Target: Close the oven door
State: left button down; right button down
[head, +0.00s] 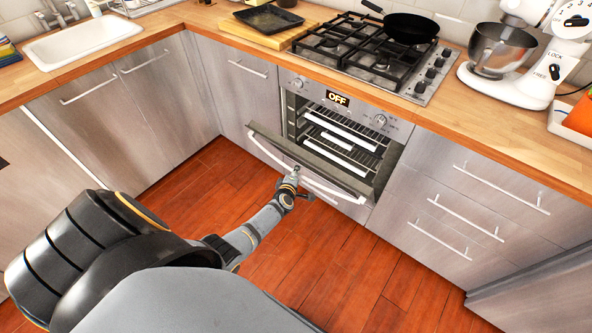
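The oven (290,82) is set into the counter front below the hob, and its display reads OFF. Its oven door (325,172) hangs partly open, tilted out from the top, with the racks inside showing above its top edge. A long pale handle (345,193) runs across the door's outer face. My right gripper is out of view.
Wooden floor (330,270) is clear in front of the oven. Drawers (460,220) stand to the right and cabinets (160,100) to the left. A gas hob (365,50) with a black pan (405,28) sits above, and a stand mixer (520,55) stands at the right.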

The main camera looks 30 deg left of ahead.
pick_arm(q)
jog(key=shift+r, duration=0.15)
jog(key=c, duration=1.4)
grip_release()
jog(key=shift+s, duration=0.1)
jog(key=shift+s+d, duration=0.1)
jog(key=shift+s, duration=0.1)
jog(key=v, duration=1.1)
jog(key=shift+s+d+r, duration=0.1)
jog(key=shift+s+r, duration=0.05)
jog(key=shift+r, duration=0.05)
jog(key=shift+c, duration=0.3)
